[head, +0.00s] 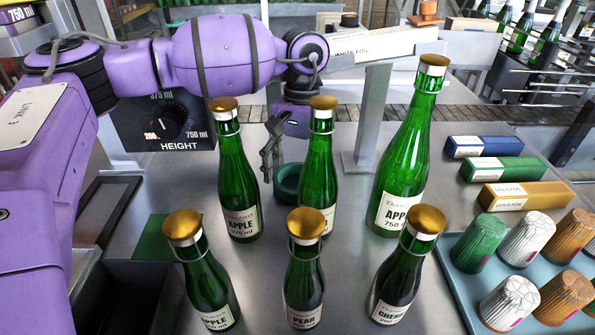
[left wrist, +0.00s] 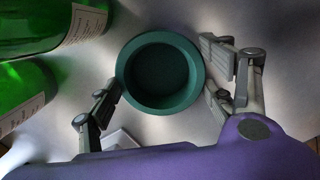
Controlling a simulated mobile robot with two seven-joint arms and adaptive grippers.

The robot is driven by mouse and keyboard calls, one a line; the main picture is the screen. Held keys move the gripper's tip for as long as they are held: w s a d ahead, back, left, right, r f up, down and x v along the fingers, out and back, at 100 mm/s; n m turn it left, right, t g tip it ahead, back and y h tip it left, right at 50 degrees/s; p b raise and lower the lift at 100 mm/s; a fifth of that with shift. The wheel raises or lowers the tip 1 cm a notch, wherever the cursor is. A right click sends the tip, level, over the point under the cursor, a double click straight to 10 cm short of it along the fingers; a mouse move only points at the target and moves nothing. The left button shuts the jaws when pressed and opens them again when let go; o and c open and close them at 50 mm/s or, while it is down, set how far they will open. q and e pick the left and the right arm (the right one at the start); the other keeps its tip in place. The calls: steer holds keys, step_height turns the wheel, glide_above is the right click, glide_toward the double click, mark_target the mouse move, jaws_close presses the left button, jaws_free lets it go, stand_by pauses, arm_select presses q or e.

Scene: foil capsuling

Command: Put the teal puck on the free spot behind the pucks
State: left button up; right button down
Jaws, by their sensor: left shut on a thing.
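The teal puck (head: 285,186) is a round, shallow dish-like piece, partly hidden behind the green bottles in the head view. In the left wrist view the teal puck (left wrist: 160,74) sits between the two fingers. My left gripper (head: 271,160) reaches down to the puck from behind the bottles and is shut on its rim from both sides. Its fingers also show in the left wrist view (left wrist: 162,90). Whether the puck touches the metal surface is hard to tell. My right gripper is not in view. The free spot cannot be made out.
Several gold-topped green bottles (head: 308,265) stand close in front of the puck. A tall bottle (head: 405,150) stands to its right. A blue tray (head: 455,285) with foil capsules is at right.

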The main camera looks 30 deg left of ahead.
arm_select(q)
steer(key=shift+f, duration=0.15)
steer(key=shift+f, duration=0.1)
steer(key=o, duration=1.2)
